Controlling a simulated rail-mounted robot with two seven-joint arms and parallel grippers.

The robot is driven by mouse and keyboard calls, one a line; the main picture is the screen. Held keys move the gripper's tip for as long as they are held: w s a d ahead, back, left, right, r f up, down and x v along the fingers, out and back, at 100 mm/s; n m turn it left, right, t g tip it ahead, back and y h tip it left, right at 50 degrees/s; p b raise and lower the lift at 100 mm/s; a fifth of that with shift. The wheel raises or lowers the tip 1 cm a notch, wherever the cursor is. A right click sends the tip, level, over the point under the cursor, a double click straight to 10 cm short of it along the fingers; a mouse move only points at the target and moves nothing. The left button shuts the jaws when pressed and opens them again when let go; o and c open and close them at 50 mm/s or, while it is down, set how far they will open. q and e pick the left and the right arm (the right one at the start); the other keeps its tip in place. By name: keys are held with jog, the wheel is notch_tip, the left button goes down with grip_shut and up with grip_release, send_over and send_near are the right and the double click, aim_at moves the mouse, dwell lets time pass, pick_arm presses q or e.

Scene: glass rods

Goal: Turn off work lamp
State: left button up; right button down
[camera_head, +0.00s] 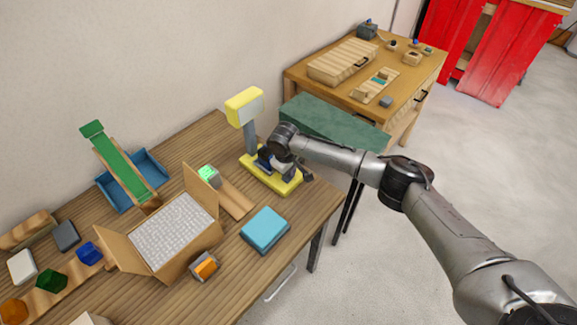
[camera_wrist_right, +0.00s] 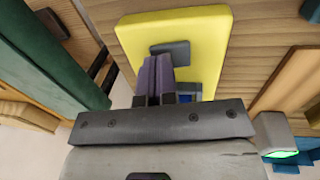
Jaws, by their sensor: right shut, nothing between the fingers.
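The work lamp has a yellow head (camera_head: 244,105) on a grey post (camera_head: 250,138) and a yellow base (camera_head: 285,187) near the table's right end. The base also fills the upper middle of the right wrist view (camera_wrist_right: 205,30). A small dark grey block (camera_wrist_right: 170,47) and a blue part (camera_wrist_right: 186,95) show on the base. My right gripper (camera_head: 266,158) is at the base beside the post, its fingers shut and empty. In the wrist view its purple fingers (camera_wrist_right: 153,62) point at the base close to the grey block. I cannot tell whether they touch it. My left gripper is out of view.
A grey block with a green lit face (camera_head: 208,177), an open carton (camera_head: 122,232) and a light blue box (camera_head: 265,229) stand left and in front of the lamp. A green surface (camera_head: 330,120) and a second table (camera_head: 415,75) lie behind my right arm.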

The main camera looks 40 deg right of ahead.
jog(key=shift+f, duration=0.1)
dwell(0.3)
jog(key=shift+d+f+p, duration=0.1)
jog(key=shift+d+p, duration=0.05)
jog(key=shift+p, duration=0.15)
jog(key=shift+f+y, duration=0.15)
jog(key=shift+y, duration=0.35)
jog(key=shift+f, duration=0.1)
